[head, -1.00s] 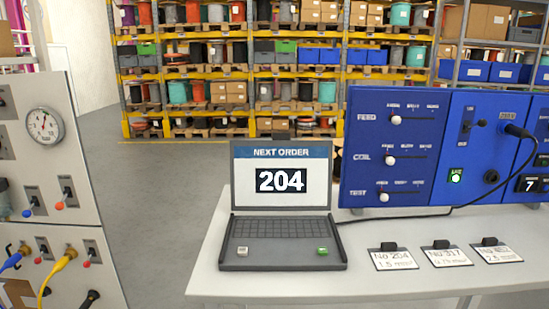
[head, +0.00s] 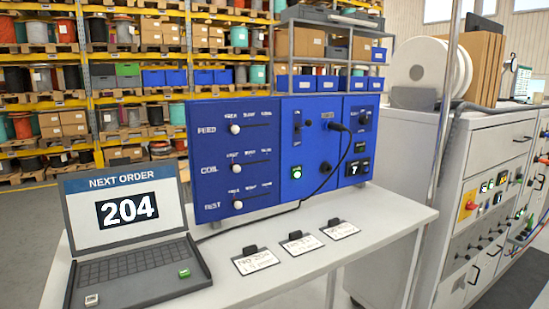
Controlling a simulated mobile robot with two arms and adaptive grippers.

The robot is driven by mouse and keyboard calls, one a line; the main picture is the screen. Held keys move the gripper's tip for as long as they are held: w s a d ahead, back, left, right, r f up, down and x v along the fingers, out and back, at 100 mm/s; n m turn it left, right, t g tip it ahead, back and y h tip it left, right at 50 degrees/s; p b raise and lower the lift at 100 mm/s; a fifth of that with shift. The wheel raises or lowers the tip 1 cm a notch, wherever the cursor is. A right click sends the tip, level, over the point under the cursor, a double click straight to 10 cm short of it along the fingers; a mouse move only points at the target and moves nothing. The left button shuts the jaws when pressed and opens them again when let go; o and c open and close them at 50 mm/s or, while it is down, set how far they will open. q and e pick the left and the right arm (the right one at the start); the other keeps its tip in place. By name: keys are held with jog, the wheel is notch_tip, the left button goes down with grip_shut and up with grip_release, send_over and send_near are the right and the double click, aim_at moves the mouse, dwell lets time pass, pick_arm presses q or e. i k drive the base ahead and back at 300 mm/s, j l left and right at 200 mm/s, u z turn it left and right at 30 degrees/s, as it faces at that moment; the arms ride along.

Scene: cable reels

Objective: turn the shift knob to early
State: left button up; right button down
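No knob that I can read as the shift knob shows; the small labels are too blurred. A blue control panel (head: 262,185) stands at the back of the white table. Its left part has three slider rows, FEED, COIL and one that looks like REST or TEST, each with a white knob (head: 235,129) at the left end. Its right part has a dark knob (head: 364,120) at the top, a small black switch (head: 298,127), a lit green button (head: 296,172), a round black knob or socket (head: 327,167) and a display reading 7. Neither gripper is in view.
A laptop (head: 130,225) showing NEXT ORDER 204 stands at the table's left. Several number cards (head: 300,242) lie before the panel on the white table (head: 290,285). A black cable (head: 320,190) hangs across the panel. A grey cabinet (head: 490,170) with controls stands right.

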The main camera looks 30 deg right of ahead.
aim_at(363, 119)
jog(key=z, duration=1.4)
